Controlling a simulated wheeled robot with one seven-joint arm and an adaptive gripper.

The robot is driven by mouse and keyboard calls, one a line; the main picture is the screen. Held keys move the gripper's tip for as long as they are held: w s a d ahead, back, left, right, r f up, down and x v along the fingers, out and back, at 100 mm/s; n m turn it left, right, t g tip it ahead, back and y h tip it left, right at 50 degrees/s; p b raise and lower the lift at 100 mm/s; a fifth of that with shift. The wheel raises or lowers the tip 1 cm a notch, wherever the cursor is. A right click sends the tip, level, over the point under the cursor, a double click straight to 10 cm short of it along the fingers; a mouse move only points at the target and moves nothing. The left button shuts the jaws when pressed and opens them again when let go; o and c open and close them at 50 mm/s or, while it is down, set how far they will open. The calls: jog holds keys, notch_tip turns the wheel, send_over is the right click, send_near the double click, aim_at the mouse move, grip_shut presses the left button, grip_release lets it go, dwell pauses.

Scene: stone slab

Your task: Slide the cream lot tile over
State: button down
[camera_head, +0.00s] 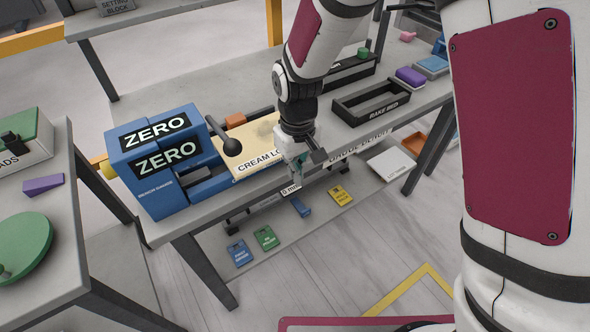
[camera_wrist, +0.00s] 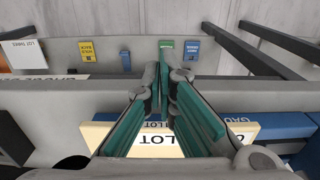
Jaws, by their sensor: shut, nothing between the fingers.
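The cream lot tile (camera_head: 250,143), a flat pale slab with black lettering, lies on the bench right of the blue gauge block (camera_head: 165,170) marked ZERO. My arm hides its right part in the head view. My gripper (camera_head: 292,187) points down by the tile's near right side, at the front of the bench. It is shut and empty.
A lever with a dark knob (camera_head: 231,147) stands by the tile's left end. A black RAKE BED tray (camera_head: 371,107) sits farther right on the bench. A white tile (camera_head: 391,167) and several coloured tags, one yellow (camera_head: 341,195), lie lower down, beyond the bench's front edge.

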notch_tip(320, 180, up, 10)
dwell(0.5)
jog(key=s+d+r+m+t, duration=0.25)
jog(key=s+d+r, duration=0.55)
jog(key=d+r, duration=0.4)
jog(key=s+d+r+m+t, duration=0.1)
jog(key=s+d+m, duration=0.1)
jog(key=s+d, duration=0.2)
jog(key=s+d+r+m, duration=0.1)
jog(key=s+d+m, duration=0.1)
jog(key=s, duration=0.6)
jog(key=shift+s+d+r+t+p, duration=0.25)
jog(key=shift+d+t+p, duration=0.1)
jog(key=shift+d, duration=0.5)
